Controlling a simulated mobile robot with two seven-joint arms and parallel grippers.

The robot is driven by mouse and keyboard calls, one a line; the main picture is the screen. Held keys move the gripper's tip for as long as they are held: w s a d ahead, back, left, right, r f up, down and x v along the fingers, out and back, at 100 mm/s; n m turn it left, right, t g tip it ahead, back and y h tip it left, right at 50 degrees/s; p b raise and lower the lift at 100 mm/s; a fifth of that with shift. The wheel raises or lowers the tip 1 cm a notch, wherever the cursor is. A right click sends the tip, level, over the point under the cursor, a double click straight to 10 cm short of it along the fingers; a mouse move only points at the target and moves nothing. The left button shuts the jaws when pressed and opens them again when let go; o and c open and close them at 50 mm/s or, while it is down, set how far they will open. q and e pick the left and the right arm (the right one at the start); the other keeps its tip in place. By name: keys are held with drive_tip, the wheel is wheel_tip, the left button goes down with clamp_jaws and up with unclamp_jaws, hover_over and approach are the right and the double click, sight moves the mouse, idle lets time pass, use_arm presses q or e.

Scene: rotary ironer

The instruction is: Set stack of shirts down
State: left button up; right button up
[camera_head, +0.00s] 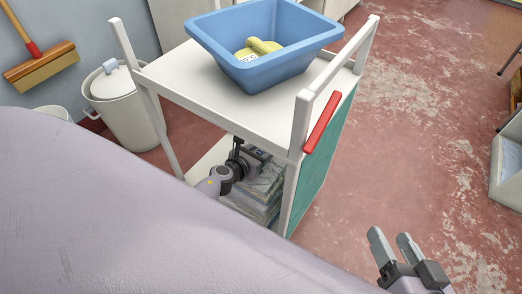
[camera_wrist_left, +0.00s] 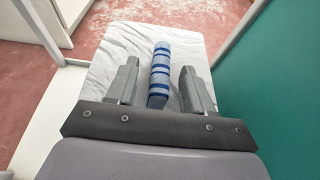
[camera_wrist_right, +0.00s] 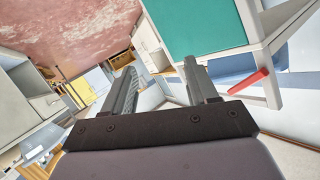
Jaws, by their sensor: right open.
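The stack of shirts (camera_head: 262,192) sits on the lower shelf of the white trolley (camera_head: 170,75), partly hidden behind the trolley's leg and my left arm. In the left wrist view the stack (camera_wrist_left: 110,68) is pale grey-white, with a blue striped strip (camera_wrist_left: 160,75) on top. My left gripper (camera_head: 246,158) is inside the trolley at the stack; its fingers (camera_wrist_left: 160,82) stand apart on either side of the strip, with gaps showing. My right gripper (camera_head: 392,240) is open and empty over the floor, right of the trolley.
A blue tub (camera_head: 262,78) with a yellow item stands on the trolley top. A teal panel (camera_head: 322,165) and a red handle (camera_head: 322,122) are on its right side. A white bin (camera_head: 125,110) stands left. The red floor to the right is mostly clear.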

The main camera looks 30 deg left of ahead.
use_arm(q)
drive_tip(key=shift+s+r+p, duration=0.3)
drive_tip(key=shift+s+p, duration=0.1)
drive_tip(key=shift+s, duration=0.15)
drive_tip(key=p+v, duration=0.3)
drive_tip(key=v, duration=0.7)
drive_tip(key=shift+s, duration=0.4)
use_arm(e)
drive_tip(key=d, duration=0.1)
drive_tip(key=h, duration=0.1)
drive_tip(key=d+h, duration=0.1)
drive_tip(key=shift+s+d+r+n, duration=0.3)
use_arm(q)
drive_tip(key=shift+s+a, duration=0.1)
use_arm(e)
drive_tip(key=shift+s, duration=0.15)
